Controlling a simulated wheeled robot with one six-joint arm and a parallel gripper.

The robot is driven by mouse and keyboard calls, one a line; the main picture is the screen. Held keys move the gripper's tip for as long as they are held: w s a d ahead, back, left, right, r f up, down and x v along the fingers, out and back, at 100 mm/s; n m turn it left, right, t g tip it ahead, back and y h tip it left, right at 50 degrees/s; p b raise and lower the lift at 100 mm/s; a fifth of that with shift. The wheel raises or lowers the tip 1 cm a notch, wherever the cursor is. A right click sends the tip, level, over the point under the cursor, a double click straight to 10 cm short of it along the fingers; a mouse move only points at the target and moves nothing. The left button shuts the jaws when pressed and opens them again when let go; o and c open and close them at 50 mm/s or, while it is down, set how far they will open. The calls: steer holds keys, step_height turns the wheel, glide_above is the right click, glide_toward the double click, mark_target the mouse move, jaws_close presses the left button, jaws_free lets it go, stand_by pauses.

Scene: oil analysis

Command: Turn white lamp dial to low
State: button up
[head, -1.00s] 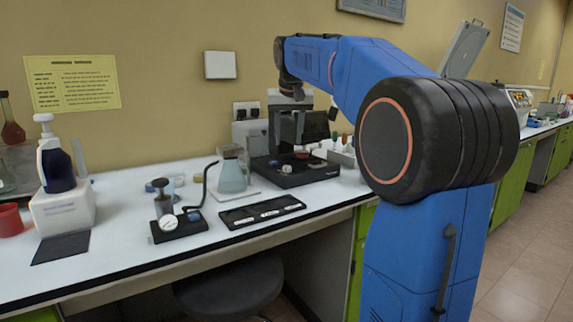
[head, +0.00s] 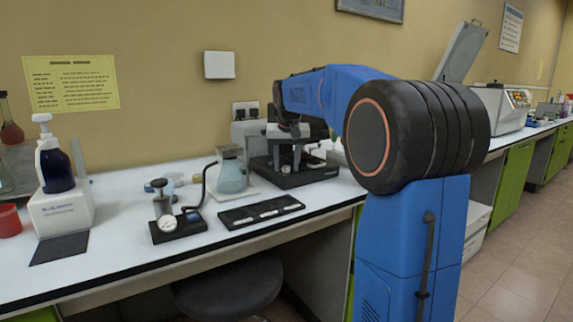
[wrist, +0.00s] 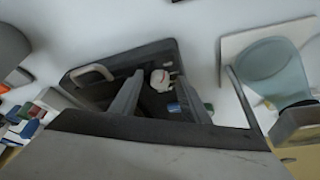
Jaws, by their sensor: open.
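A small round white dial (wrist: 160,80) with a red mark sits on a black instrument base in the wrist view. I take it for the lamp dial; its setting is too small to read. The base belongs to the microscope-like instrument (head: 318,172) at the back of the bench in the head view, where the dial is hard to make out behind my gripper. My gripper (head: 287,160) points down over the base. In the wrist view its two grey fingers (wrist: 161,72) are apart, one on each side of the dial, with nothing visibly held. I cannot tell their height above it.
A flask of bluish liquid (head: 232,175) stands just left of the instrument. A black slide tray (head: 238,222) and a small black device with a white round face (head: 180,228) lie nearer the front edge. A stool (head: 230,290) is below.

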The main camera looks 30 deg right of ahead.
steer(key=c, duration=1.1)
steer(key=shift+o, duration=0.2)
steer(key=shift+w+a+m+g+h, duration=0.15)
steer(key=shift+m+g+h, duration=0.2)
steer(key=shift+m, duration=1.05)
steer(key=o, duration=1.1)
steer(key=shift+c, duration=0.2)
steer(key=v, duration=1.7)
steer(key=shift+r, duration=0.15)
steer(key=shift+a, duration=0.15)
